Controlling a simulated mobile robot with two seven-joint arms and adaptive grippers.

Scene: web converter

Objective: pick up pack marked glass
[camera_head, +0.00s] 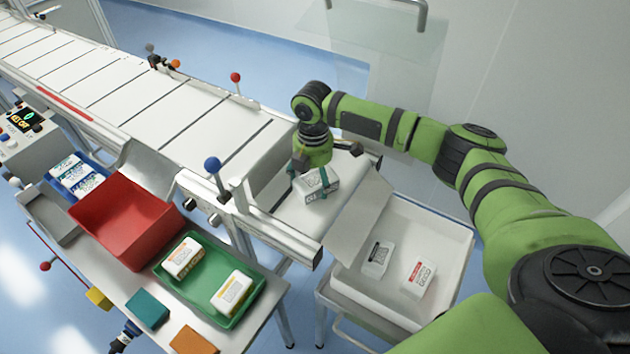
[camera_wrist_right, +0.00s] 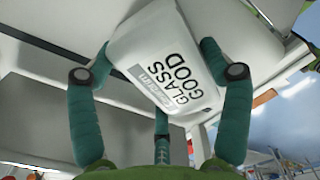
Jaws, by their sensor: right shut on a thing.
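A white pack marked "GLASS GOOD" (camera_wrist_right: 165,72) fills the middle of the right wrist view. It also shows in the head view (camera_head: 318,186), at the end of the conveyor. My right gripper (camera_head: 314,180) comes down on it from above, with its green fingers on either side of the pack. In the right wrist view my gripper (camera_wrist_right: 158,75) is closed around the pack, and the print faces the camera. I cannot tell whether the pack still touches the surface below. My left gripper is not in view.
A white bin (camera_head: 455,243) with two packs stands right of the conveyor end (camera_head: 279,213). A green tray (camera_head: 206,313) with two packs, a red bin (camera_head: 113,222) and a blue tray (camera_head: 57,183) with several packs stand at left. Ball-topped levers (camera_head: 213,165) rise beside the belt.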

